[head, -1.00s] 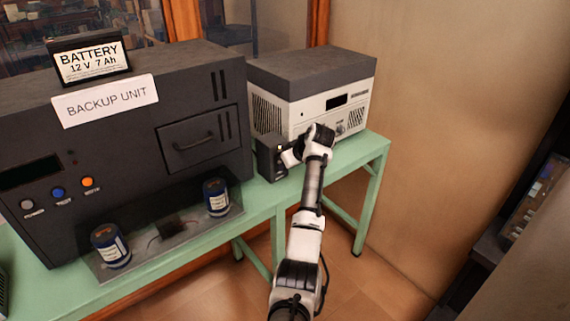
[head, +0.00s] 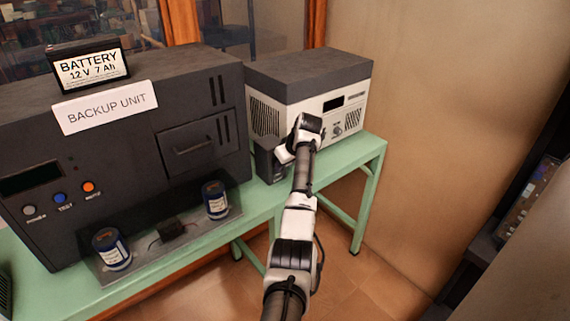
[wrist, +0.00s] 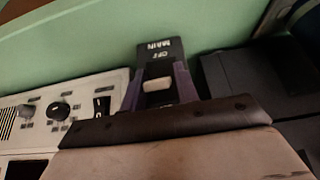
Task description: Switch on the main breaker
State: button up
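The main breaker is a small dark box (head: 268,165) on the green table, between the backup unit and the white-fronted unit. In the wrist view its dark face (wrist: 160,48) reads "MAIN" and "OFF", and its cream toggle (wrist: 157,85) shows below the words. My gripper (wrist: 158,80) is in front of the breaker, with its two purple fingers apart on either side of the toggle. I cannot tell whether either finger touches it. In the head view my wrist hides part of the breaker, including its toggle.
The black backup unit (head: 190,103), with a battery (head: 91,68) on top, stands left of the breaker. The white-fronted unit (head: 337,103) stands close behind and right; its knobs (wrist: 59,111) show in the wrist view.

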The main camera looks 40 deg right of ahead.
jog(key=shift+o, duration=1.1)
jog(key=shift+s+r, duration=0.1)
jog(key=b+v, duration=0.3)
jog(key=v, duration=1)
jog(key=shift+r+b, duration=0.25)
jog(key=shift+b, duration=0.15)
jog(key=shift+s, duration=0.15)
